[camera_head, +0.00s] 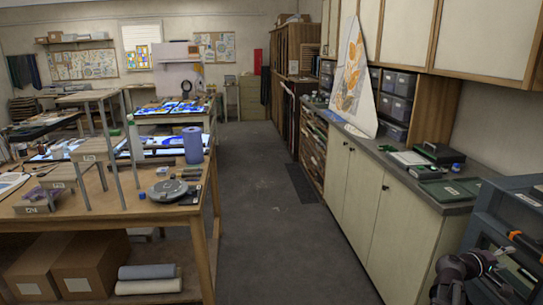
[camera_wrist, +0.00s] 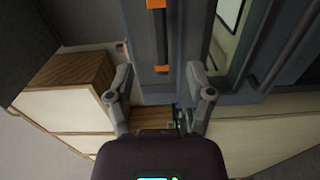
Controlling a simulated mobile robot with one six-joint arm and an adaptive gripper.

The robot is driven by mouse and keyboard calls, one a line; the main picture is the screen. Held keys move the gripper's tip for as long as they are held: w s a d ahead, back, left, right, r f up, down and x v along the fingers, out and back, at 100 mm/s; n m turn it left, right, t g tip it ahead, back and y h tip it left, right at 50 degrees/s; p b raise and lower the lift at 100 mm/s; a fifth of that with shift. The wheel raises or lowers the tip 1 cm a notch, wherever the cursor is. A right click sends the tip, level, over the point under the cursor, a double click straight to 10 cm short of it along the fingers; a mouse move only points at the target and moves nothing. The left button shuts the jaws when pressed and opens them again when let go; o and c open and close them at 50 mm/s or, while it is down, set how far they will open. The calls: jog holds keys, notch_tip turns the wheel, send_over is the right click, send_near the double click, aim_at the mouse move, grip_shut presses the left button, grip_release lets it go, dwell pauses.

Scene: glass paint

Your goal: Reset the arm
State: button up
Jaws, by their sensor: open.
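My gripper (camera_wrist: 158,80) is open in the wrist view, its two grey fingers spread apart with nothing between them. In the head view my dark arm end shows at the bottom right, with the gripper (camera_head: 490,262) close to a blue-grey cabinet (camera_head: 490,222). The same blue-grey cabinet (camera_wrist: 183,60) lies beyond the fingers in the wrist view, with a black bar handle with orange ends (camera_wrist: 157,40) on it. I cannot tell whether the fingers touch anything.
A pale counter cabinet (camera_head: 385,220) runs along the right, with green cases (camera_head: 440,190) on top. The grey floor (camera_head: 265,230) between is clear.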

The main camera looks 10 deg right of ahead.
jog(key=w+a+f+m+t+y, duration=0.1)
jog(key=w+a+f+y, duration=0.3)
jog(key=a, duration=0.5)
jog(key=w+a+f+y, duration=0.25)
jog(key=a+f, duration=0.25)
jog(key=a, duration=0.4)
jog(key=w+a+f+m+t+y, duration=0.1)
jog(key=w+a+f+y, duration=0.3)
jog(key=a, duration=0.5)
jog(key=s+a+f+n+y, duration=0.1)
jog(key=a+f+y, duration=0.1)
jog(key=a, duration=1.2)
jog(key=s+a+f+n+g+y, duration=0.1)
jog(key=a+f+y, duration=0.2)
jog(key=a, duration=1.1)
jog(key=shift+s+a+f+g+y, duration=0.2)
jog(key=shift+a+f+g+y, duration=0.15)
jog(key=shift+y, duration=0.9)
jog(key=shift+c, duration=0.8)
jog(key=shift+d+r, duration=0.1)
